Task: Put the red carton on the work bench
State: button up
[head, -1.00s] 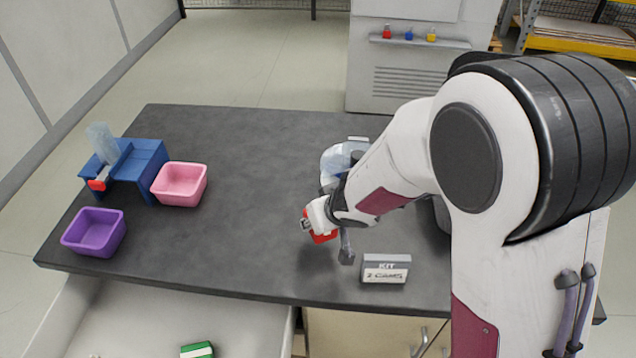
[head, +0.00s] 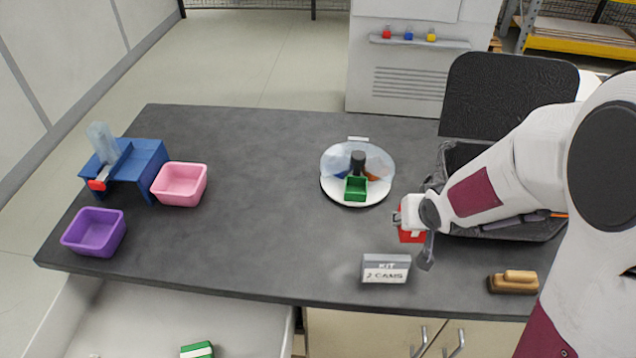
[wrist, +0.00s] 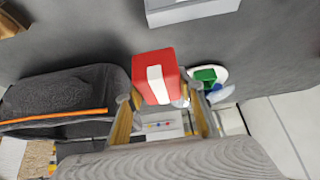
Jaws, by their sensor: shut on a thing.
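The red carton (head: 411,236) with a white stripe is held in my gripper (head: 427,252), above the dark bench top beside the open black case. The wrist view shows the carton (wrist: 160,77) between the two fingers of my gripper (wrist: 160,100), which are shut on it. The work bench (head: 260,235) is a dark grey table with wide bare areas. The carton's back side is hidden by the gripper and wrist.
A round white stand (head: 340,195) with a green box (head: 356,188) is left of the gripper. A kit sign (head: 386,269) and wooden brush (head: 512,283) stand near the front edge. The open black case (head: 455,155) is at right. Pink (head: 180,185) and purple bins (head: 94,232) are left.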

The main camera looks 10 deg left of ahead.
jog(key=shift+d, duration=1.45)
send_over(400, 141)
jog(key=s, duration=0.3)
jog(key=shift+w+a+f+m, duration=0.1)
jog(key=shift+w+m, duration=0.15)
jog(key=shift+m, duration=0.15)
dwell(1.0)
dwell(0.3)
jog(key=shift+f, duration=0.15)
jog(key=shift+w+f, duration=0.1)
jog(key=shift+f, duration=1.8)
jog(key=shift+f, duration=2)
